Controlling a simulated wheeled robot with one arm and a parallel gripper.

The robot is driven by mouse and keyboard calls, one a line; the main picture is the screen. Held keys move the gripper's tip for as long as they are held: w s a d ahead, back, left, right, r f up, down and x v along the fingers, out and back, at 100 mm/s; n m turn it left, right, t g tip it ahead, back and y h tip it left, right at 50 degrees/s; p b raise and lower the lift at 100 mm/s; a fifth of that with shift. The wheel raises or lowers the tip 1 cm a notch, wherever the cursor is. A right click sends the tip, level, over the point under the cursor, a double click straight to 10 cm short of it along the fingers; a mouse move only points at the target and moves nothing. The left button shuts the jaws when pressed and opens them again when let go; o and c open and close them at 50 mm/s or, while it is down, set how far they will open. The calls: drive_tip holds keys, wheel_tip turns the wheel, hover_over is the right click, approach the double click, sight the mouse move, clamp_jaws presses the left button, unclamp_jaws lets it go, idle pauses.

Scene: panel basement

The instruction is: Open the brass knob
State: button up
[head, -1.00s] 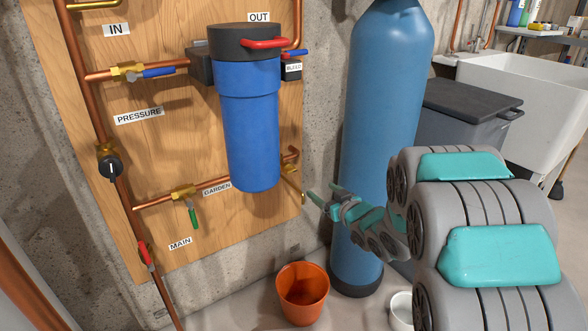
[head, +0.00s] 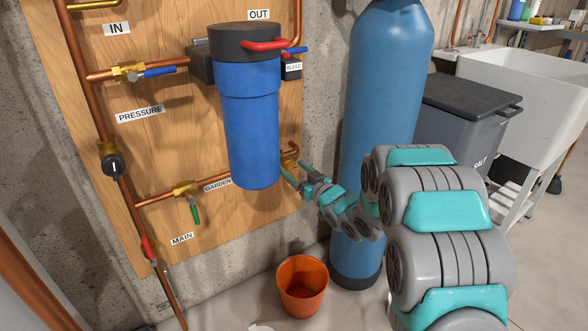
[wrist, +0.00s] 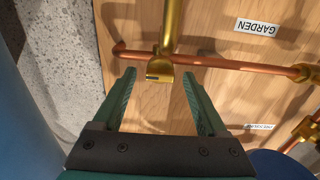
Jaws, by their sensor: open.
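A brass fitting (wrist: 168,35) with a flattened, squared end shows in the wrist view, in front of the wooden board; I take it to be the brass knob. Its end lies between the fingertips of my gripper (wrist: 159,74), with a gap visible on either side. My gripper is open and holds nothing. In the head view, my gripper (head: 297,176) is at the board's lower right edge, just right of the blue filter housing. There the brass piece (head: 290,160) is small and partly hidden by the fingers.
The blue filter housing (head: 250,135) hangs left of my gripper. A tall blue tank (head: 385,100) stands close on the right. A copper pipe (wrist: 215,62) runs along the board. An orange bucket (head: 302,285) stands on the floor below.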

drive_tip(key=shift+w+a, duration=0.2)
clamp_jaws()
idle(0.6)
